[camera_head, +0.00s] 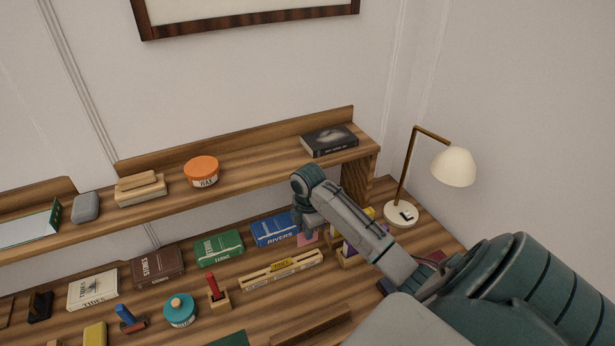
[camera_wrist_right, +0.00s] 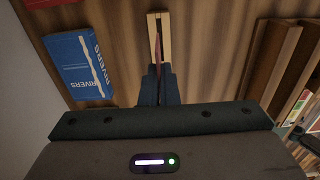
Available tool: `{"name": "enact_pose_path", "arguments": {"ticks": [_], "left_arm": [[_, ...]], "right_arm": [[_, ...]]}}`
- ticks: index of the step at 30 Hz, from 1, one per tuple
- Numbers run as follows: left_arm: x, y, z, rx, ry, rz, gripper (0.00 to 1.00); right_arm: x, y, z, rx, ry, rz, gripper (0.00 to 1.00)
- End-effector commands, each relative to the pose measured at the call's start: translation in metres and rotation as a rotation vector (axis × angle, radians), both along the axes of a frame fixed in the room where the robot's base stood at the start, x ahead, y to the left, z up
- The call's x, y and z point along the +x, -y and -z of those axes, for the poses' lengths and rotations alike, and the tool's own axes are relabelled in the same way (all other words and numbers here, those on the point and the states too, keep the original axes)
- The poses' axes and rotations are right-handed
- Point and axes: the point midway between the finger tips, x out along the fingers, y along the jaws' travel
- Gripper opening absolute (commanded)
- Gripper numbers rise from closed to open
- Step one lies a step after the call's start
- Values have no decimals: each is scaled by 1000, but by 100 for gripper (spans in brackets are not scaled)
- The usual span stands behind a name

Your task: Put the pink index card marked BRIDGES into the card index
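The pink card (camera_head: 308,239) shows just below my right gripper (camera_head: 304,226) in the head view; its lettering is not readable. In the right wrist view the card (camera_wrist_right: 159,48) is edge-on, between the two fingers of my right gripper (camera_wrist_right: 159,72), which look closed on it. A narrow wooden holder (camera_wrist_right: 153,22) lies right behind the card; I cannot tell whether the card still sits in it. My left gripper is not in view.
A small wooden box (camera_head: 347,262) with purple and yellow items is partly behind my forearm. A raised shelf (camera_head: 250,178) runs behind; a red stamp (camera_head: 213,287) stands left of the rack.

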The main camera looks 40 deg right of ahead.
Motion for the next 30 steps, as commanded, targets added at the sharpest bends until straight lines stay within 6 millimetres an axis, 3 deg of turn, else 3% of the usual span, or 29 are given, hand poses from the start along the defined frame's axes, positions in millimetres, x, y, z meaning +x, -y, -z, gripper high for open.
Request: {"name": "enact_pose_path", "arguments": {"ticks": [18, 30], "left_arm": [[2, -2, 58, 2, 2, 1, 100], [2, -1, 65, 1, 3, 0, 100]], "right_arm": [[0, 0, 53, -1, 0, 4, 0], [0, 0, 77, -1, -1, 4, 0]]}}
